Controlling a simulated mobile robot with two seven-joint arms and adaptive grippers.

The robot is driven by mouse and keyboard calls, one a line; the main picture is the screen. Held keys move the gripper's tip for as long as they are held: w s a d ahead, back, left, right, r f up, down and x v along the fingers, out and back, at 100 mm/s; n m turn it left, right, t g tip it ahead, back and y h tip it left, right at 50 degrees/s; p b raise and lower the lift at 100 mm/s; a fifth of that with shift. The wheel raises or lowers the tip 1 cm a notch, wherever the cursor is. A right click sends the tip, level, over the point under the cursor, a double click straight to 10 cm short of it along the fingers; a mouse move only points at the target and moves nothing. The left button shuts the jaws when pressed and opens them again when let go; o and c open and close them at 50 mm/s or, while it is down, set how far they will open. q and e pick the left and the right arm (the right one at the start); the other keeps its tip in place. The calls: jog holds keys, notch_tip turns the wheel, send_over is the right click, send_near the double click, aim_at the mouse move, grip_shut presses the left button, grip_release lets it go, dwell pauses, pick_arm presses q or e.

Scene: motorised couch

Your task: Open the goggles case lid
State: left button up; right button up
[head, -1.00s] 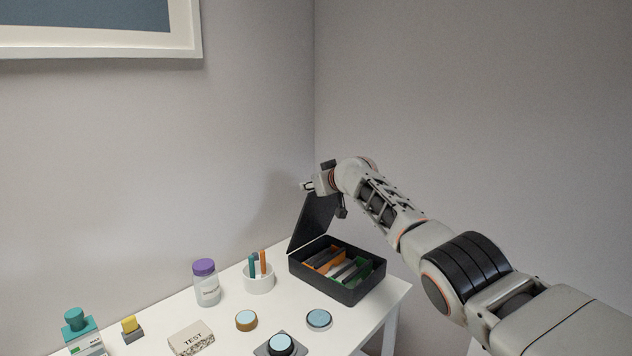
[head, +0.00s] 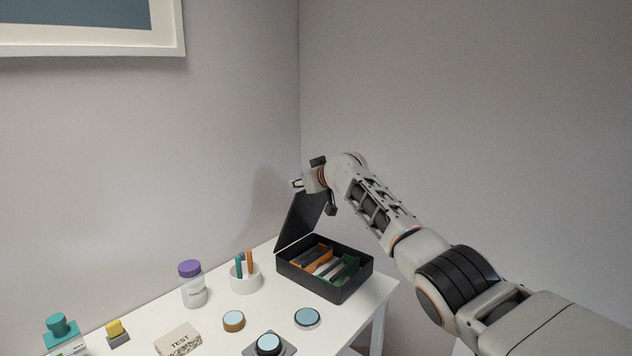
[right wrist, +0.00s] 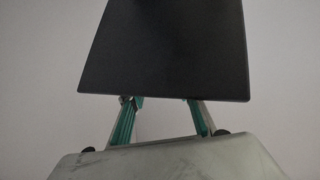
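The black goggles case (head: 325,282) sits near the right end of the white table, with dividers and orange and green pieces inside. Its dark lid (head: 298,222) stands raised, tilted up from the left side of the case. My right gripper (head: 297,183) is at the lid's upper edge, behind or beside it. In the right wrist view the lid (right wrist: 165,50) fills the upper middle and hides the fingertips. The green-sided fingers show apart below its edge, and whether they touch it is unclear. My left gripper is not in view.
On the white table (head: 215,325) stand a white pen cup (head: 245,283), a purple-capped jar (head: 193,290), a TEST box (head: 179,340), round blue-topped buttons (head: 307,317), a yellow-topped block (head: 117,333) and a teal-topped bottle (head: 60,328). Walls close in behind and right.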

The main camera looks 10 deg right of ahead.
jog(key=shift+v, duration=1.25)
jog(key=v, duration=0.8)
jog(key=shift+s+f, duration=0.2)
jog(key=shift+a, duration=0.1)
